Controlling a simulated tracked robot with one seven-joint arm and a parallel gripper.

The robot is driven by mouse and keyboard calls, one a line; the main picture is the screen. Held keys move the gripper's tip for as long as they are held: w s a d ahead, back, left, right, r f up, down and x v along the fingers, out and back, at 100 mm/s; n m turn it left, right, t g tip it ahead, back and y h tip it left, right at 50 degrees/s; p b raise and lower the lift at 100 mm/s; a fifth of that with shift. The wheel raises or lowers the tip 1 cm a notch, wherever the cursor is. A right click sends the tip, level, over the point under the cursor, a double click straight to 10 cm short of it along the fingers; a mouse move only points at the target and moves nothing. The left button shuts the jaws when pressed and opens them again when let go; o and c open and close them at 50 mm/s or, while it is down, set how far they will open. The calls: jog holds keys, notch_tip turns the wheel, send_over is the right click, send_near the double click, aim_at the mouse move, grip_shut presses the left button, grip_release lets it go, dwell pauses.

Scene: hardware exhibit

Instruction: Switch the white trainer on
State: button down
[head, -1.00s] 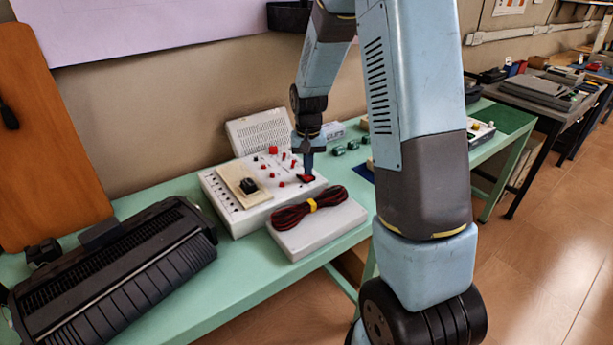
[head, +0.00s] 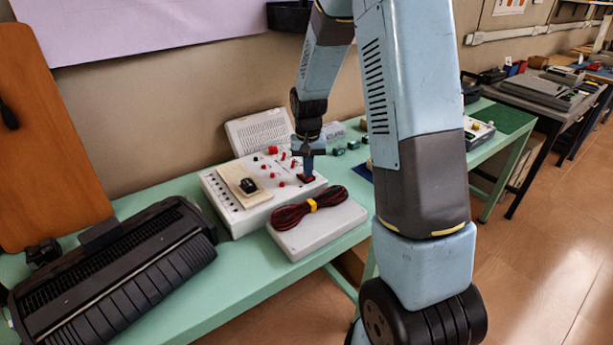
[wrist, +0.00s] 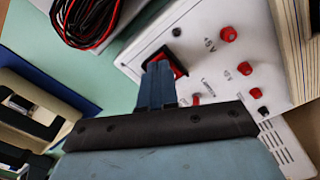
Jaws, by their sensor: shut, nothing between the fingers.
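The white trainer (head: 231,207) is a white box with a sloped panel of red and black knobs and sockets, on the green bench. A red rocker switch in a black frame (wrist: 180,66) is at the panel's near right corner. My gripper (head: 308,176) points down at this corner, fingers shut and empty. In the wrist view the blue fingertips (wrist: 158,68) are over or against the switch and hide part of it. I cannot tell whether they touch it, nor which way the rocker is tipped.
A coil of red and black cable (head: 310,207) lies on a pale box (head: 318,232) in front of the trainer. A black ribbed machine (head: 115,265) is at the left. A pale vented case (head: 259,131) stands behind. Small green parts (head: 339,150) lie to the right.

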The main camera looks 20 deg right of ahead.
jog(key=shift+f, duration=0.2)
notch_tip(320, 180, up, 7)
dwell(1.1)
jog(key=shift+r, duration=0.1)
jog(key=s+r+n+t, duration=0.1)
jog(key=s+r+t, duration=0.2)
jog(key=s+r, duration=1.15)
jog(key=s+r+n+t, duration=0.1)
jog(key=s+r, duration=0.4)
jog(key=s, duration=0.9)
jog(key=shift+d+t, duration=0.15)
jog(key=shift+t, duration=0.65)
